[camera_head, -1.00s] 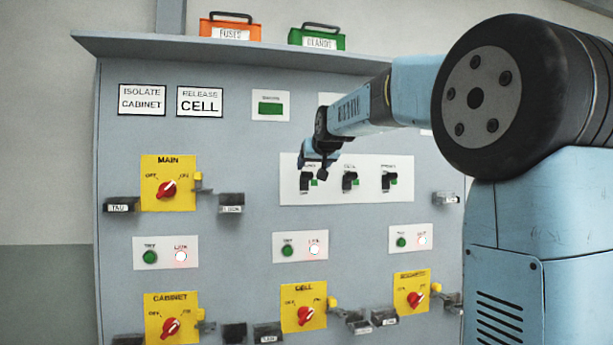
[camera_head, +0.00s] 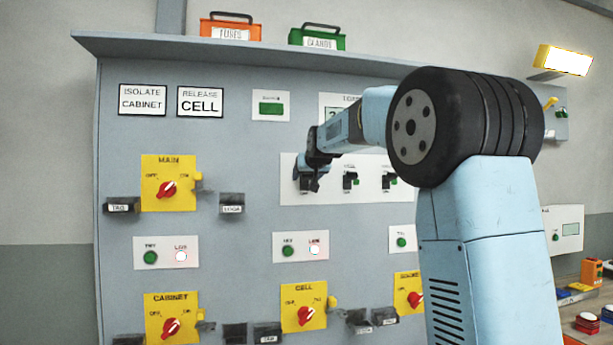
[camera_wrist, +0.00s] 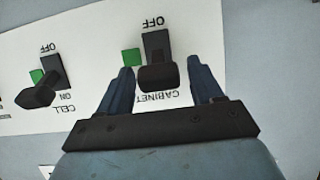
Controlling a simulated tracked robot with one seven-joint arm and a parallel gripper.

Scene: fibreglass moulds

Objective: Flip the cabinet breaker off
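The cabinet breaker (camera_wrist: 157,70) is a black toggle on a white plate, seen upside down in the wrist view. Its lever points away from the OFF label, towards the CABINET label; no ON label shows there. My gripper (camera_wrist: 163,86) is open, with one blue finger on each side of the lever. I cannot tell whether a finger touches it. In the head view, my gripper (camera_head: 311,178) is at the left end of the white breaker plate (camera_head: 345,197) and mostly covers the cabinet breaker.
The cell breaker (camera_wrist: 42,85) stands beside it, and a third breaker (camera_head: 387,181) is further right in the head view. Yellow rotary switches, including main (camera_head: 168,185) and cabinet (camera_head: 171,318), and small black holders (camera_head: 231,205) project from the grey panel below and left.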

